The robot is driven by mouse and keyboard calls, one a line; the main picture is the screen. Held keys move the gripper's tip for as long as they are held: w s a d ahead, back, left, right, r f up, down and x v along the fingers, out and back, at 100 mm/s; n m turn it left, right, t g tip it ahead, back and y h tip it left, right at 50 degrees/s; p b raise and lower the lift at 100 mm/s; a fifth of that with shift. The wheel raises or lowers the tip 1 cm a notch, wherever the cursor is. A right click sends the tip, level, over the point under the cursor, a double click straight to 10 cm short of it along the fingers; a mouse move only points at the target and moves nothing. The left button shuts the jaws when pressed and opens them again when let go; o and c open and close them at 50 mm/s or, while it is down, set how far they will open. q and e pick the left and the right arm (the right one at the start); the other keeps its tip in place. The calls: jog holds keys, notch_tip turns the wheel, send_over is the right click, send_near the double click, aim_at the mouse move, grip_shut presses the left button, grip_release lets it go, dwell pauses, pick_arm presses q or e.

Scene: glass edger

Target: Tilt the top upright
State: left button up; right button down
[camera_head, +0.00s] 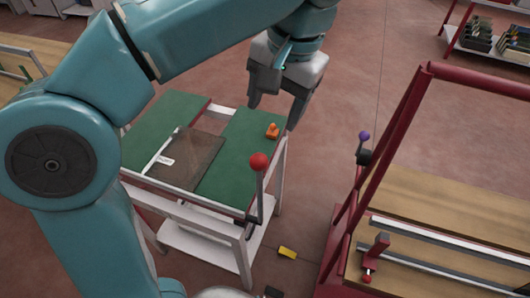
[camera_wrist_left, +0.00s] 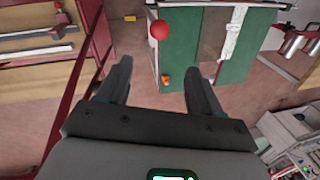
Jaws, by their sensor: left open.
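The top (camera_head: 245,165) is a green two-panel surface on a white wheeled-looking frame, and it lies flat. A brownish glass pane (camera_head: 200,160) with a white label lies across it. A lever with a red ball knob (camera_head: 259,161) stands upright at its near right corner. My left gripper (camera_head: 273,115) is open and empty above the top's far right end, apart from the lever. In the left wrist view the open fingers (camera_wrist_left: 158,66) point toward the green top (camera_wrist_left: 178,50) and the red knob (camera_wrist_left: 160,29). My right gripper is out of view.
A small orange item (camera_head: 272,131) sits on the green top. A red-framed rack (camera_head: 378,150) with wooden boards and a purple-knobbed lever (camera_head: 364,136) stands to the right. A yellow block (camera_head: 287,252) lies on the floor between. Floor beyond the top is clear.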

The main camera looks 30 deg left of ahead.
aim_at(261, 156)
pick_arm(q)
jog(key=a+f, duration=0.1)
jog(key=f, duration=0.4)
jog(key=f+b, duration=0.1)
jog(key=f, duration=0.3)
jog(key=a+f+b, duration=0.1)
jog(key=f, duration=0.4)
jog(key=shift+s+a+f, duration=0.3)
jog(key=shift+s+f, duration=0.05)
jog(key=shift+a+f, duration=0.15)
jog(key=shift+f, duration=0.3)
jog(key=shift+s, duration=0.1)
jog(key=shift+b, duration=0.35)
grip_shut()
